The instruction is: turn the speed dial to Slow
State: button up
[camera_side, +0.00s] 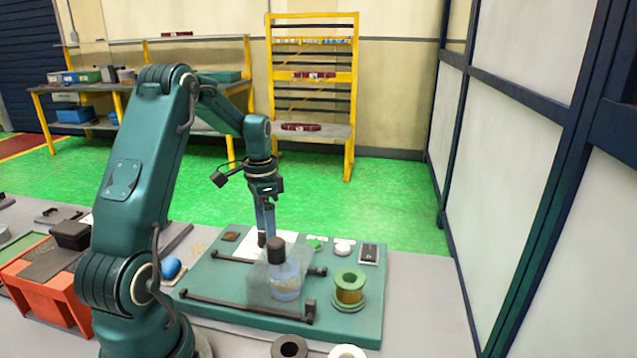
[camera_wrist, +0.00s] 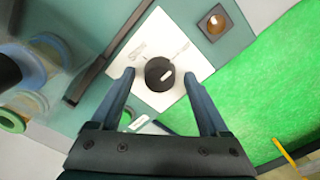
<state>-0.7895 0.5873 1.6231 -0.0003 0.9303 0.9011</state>
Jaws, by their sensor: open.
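The speed dial (camera_wrist: 159,74) is a round black knob with a short white mark, set on a white plate (camera_wrist: 150,42). In the wrist view its mark points right and slightly up. The small print on the plate is too blurred to read. My gripper (camera_wrist: 160,77) is open, with one finger on each side of the dial and visible gaps between. In the side view my gripper (camera_side: 266,238) points down over the white plate (camera_side: 287,239), and I cannot make out the dial there.
A clear guard around a dark-topped cylinder (camera_side: 277,250) stands just in front of my gripper. A green spool with copper wire (camera_side: 349,287), a green button (camera_side: 314,243) and a switch (camera_side: 368,254) are to the right. A small amber-topped block (camera_wrist: 215,22) sits beside the plate.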

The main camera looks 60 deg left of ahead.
grip_shut()
dwell(0.3)
jog(key=n, duration=0.4)
jog(key=shift+n, duration=0.4)
jog(key=n, duration=0.4)
jog(key=shift+n, duration=0.3)
jog(key=n, duration=0.4)
jog(key=shift+n, duration=2.4)
